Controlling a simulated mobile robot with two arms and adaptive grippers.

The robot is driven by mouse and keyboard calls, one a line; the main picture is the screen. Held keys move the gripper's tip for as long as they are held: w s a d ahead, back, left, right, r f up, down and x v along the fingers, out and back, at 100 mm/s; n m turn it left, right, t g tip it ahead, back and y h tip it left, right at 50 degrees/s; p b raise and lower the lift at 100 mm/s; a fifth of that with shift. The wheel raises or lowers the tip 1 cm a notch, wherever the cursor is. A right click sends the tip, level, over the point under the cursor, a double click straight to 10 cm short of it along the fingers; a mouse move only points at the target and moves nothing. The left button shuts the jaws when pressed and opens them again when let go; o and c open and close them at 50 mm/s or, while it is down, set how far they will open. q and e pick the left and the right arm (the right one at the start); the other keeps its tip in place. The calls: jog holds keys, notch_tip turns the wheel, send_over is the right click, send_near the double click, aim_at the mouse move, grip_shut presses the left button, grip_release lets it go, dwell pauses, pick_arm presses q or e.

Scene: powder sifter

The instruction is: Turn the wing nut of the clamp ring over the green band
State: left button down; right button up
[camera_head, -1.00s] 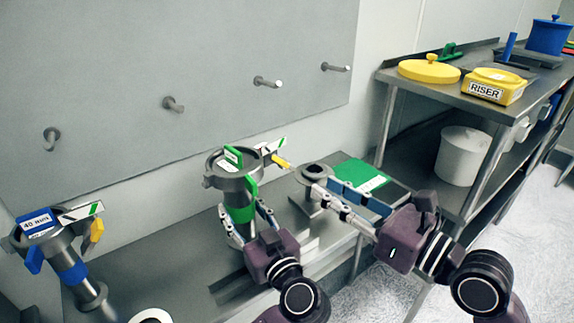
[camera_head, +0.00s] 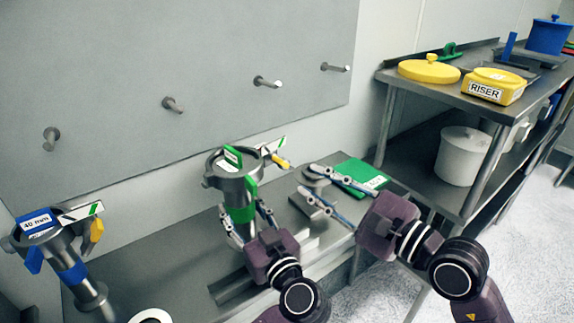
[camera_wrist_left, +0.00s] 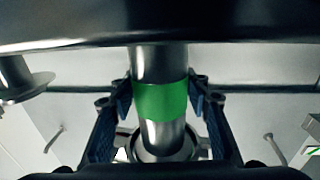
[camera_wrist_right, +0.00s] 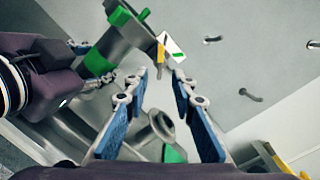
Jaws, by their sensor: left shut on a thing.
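The steel sifter tube (camera_head: 238,196) with a green band (camera_head: 240,215) stands at the centre of the bench. A grey clamp ring (camera_head: 222,178) sits at its top, with green tabs (camera_head: 233,156) and a white, green-striped tag. A yellow piece, apparently the wing nut (camera_head: 281,161), sticks out at the ring's right; it also shows in the right wrist view (camera_wrist_right: 160,57). My left gripper (camera_head: 245,212) is shut around the green band, also seen in the left wrist view (camera_wrist_left: 160,100). My right gripper (camera_head: 306,180) is open and empty, right of and below the yellow piece, apart from it.
A similar tube with a blue band (camera_head: 73,273) stands at the left. A green sheet (camera_head: 362,175) and a low grey round fitting (camera_wrist_right: 162,127) lie near my right gripper. A yellow RISER block (camera_head: 492,86) is on the right-hand steel table. Wall pegs (camera_head: 267,82) line the back.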

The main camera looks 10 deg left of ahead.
aim_at(291, 168)
jog(key=x, duration=0.8)
jog(key=shift+w+a, duration=0.15)
jog(key=shift+a, duration=0.1)
grip_shut()
